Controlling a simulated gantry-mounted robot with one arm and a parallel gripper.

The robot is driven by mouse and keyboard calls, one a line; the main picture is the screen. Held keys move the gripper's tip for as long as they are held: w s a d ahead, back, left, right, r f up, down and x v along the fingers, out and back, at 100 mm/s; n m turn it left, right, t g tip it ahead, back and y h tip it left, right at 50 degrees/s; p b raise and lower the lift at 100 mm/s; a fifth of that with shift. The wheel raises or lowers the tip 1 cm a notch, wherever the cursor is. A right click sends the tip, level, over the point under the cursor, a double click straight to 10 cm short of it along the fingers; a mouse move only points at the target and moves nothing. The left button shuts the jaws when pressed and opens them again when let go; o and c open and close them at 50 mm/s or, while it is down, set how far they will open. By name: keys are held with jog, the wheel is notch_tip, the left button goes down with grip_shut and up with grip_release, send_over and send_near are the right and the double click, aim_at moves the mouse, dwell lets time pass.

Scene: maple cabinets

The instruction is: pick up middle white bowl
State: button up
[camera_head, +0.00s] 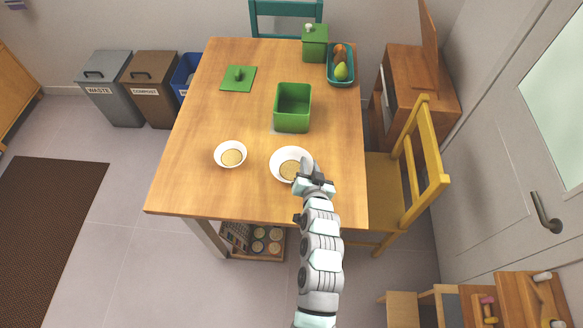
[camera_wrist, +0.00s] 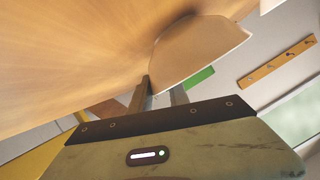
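Two white bowls show on the wooden table. The right one (camera_head: 277,162), with a tan round patch inside, stands near the middle of the front part. The left one (camera_head: 231,146) stands a little apart, also with a tan patch. My gripper (camera_head: 306,168) is at the right-hand rim of the right bowl. In the wrist view this bowl (camera_wrist: 195,55) fills the upper middle, and my gripper (camera_wrist: 160,92) has its fingers apart at its rim. The bowl partly hides one finger. I cannot tell if the fingers touch it.
An open green box (camera_head: 293,115) stands behind the right bowl. A green lid (camera_head: 238,78), a green canister (camera_head: 315,45) and a teal tray (camera_head: 342,80) holding fruit are farther back. A yellow chair (camera_head: 410,165) is at the right. The table's left front is clear.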

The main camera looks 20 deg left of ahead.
grip_shut()
jog(key=shift+f, duration=0.1)
dwell(1.0)
